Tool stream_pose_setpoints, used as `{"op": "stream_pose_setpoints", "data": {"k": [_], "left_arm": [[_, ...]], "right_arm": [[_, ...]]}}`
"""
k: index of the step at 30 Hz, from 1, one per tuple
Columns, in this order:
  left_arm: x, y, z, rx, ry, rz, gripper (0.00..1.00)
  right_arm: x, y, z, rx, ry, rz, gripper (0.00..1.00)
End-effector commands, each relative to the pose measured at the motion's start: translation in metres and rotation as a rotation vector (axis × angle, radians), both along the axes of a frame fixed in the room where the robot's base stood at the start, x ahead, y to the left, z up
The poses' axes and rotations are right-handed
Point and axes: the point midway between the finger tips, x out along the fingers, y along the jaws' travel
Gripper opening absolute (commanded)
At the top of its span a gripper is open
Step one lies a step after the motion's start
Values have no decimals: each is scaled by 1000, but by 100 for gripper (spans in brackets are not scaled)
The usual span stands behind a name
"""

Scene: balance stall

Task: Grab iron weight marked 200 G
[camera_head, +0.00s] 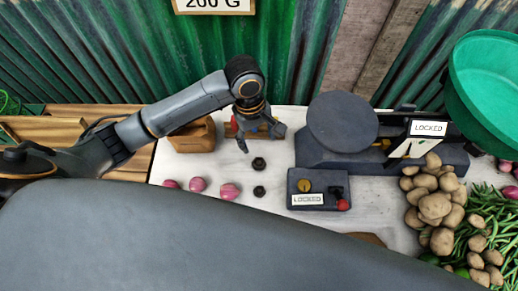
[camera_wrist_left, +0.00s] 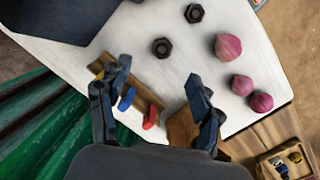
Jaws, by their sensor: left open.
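Two dark hexagonal iron weights stand on the white table. The far one (camera_head: 258,163) and the near one (camera_head: 259,191) also show in the left wrist view, as the larger (camera_wrist_left: 161,47) and the smaller (camera_wrist_left: 194,13). No marking is readable on either. A sign (camera_head: 214,4) on the back wall reads 200 G, cut off at the top. My left gripper (camera_head: 262,142) is open and empty, just behind the far weight. In the left wrist view its spread fingers (camera_wrist_left: 158,72) lie below the larger weight, apart from it. My right gripper is not in view.
A wooden block (camera_wrist_left: 100,66) with blue and red pieces lies under the gripper. A wooden box (camera_head: 192,140) stands left. Pink onions (camera_head: 198,185) lie front left. A locked control box (camera_head: 318,189) and scale (camera_head: 343,122) stand right. Potatoes (camera_head: 434,205) are farther right.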

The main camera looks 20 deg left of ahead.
Motion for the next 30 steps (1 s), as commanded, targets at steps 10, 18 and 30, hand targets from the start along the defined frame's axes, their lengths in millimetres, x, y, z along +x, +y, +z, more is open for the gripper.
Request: {"op": "stream_pose_setpoints", "data": {"k": [10, 18, 30], "left_arm": [[-1, 11, -25, 53, 50, 76, 65], [-4, 6, -73, 50, 46, 75, 65], [-5, -2, -113, 51, 46, 74, 65]], "right_arm": [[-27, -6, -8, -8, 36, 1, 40], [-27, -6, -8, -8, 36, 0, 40], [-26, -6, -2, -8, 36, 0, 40]]}}
